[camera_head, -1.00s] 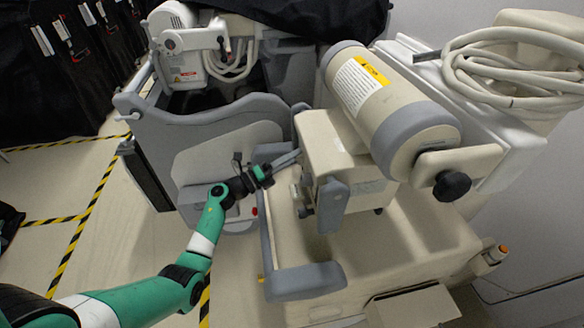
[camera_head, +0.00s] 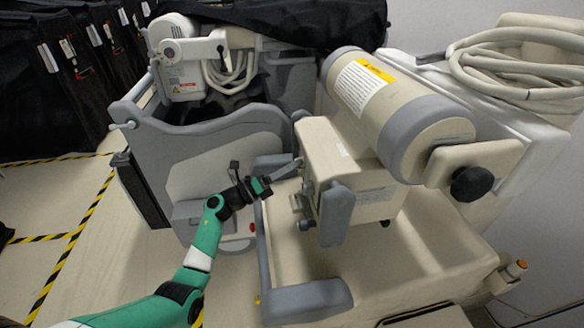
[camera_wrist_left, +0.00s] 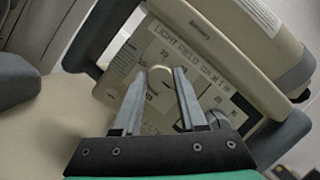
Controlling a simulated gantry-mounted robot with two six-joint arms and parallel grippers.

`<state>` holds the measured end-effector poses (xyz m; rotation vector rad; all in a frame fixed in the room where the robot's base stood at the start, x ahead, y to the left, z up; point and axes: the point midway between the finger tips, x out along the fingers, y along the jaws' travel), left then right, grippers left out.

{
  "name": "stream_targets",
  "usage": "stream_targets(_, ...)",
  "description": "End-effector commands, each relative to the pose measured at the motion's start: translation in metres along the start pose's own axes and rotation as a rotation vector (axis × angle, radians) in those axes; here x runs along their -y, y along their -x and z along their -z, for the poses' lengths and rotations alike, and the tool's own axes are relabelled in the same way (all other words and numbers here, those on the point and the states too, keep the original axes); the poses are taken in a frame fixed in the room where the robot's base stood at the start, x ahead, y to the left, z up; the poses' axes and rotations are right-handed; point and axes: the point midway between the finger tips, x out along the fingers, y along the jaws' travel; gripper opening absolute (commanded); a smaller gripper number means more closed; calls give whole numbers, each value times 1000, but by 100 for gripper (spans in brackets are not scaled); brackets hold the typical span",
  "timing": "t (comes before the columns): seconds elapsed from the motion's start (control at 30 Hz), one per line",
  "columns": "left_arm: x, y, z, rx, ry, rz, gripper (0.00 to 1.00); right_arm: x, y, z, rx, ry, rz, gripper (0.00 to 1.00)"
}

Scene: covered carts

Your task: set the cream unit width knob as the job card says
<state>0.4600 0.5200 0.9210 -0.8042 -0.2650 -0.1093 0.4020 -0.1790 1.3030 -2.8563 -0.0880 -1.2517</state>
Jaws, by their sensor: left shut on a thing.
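The cream unit (camera_head: 335,160) has a boxy head below a big cream cylinder with grey bands. Its control panel (camera_wrist_left: 185,50) shows in the left wrist view, tilted, with the words LIGHT FIELD and printed scale numbers. A round cream knob (camera_wrist_left: 160,79) sits on that panel between my left fingertips. My left gripper (camera_head: 297,165) reaches the near left side of the head, and its two grey fingers are shut on the knob. A second, grey knob (camera_wrist_left: 216,119) lies right of the fingers, partly hidden. The knob's exact setting is too small to read. I cannot make out a job card.
A grey-panelled unit (camera_head: 205,140) under a black cover stands behind my left arm. A grey handle bar (camera_head: 305,300) juts out at the cream unit's front. Coiled cable (camera_head: 510,70) lies at upper right. Yellow-black tape (camera_head: 80,230) marks the open floor at left.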

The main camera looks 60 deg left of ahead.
Motion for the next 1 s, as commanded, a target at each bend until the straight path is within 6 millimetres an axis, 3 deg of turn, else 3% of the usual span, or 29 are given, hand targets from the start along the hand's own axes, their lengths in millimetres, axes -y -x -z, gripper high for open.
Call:
stream_targets(0.07,0,0,0,-1,-3,0,0,0,0,0,0,0,0,50)
stream_targets(0.1,0,0,0,0,-3,0,45,0,0,0,0,0,0,50)
stream_targets(0.27,0,0,0,0,-2,0,71,0,0,0,0,0,0,50)
stream_targets(0.53,0,1,0,0,-1,0,71,0,0,0,0,0,0,50)
stream_targets(0.67,0,11,-1,-1,0,-3,71,0,-4,3,0,0,0,50)
stream_targets(1.0,1,87,-2,2,0,-5,71,0,-18,17,0,0,0,50)
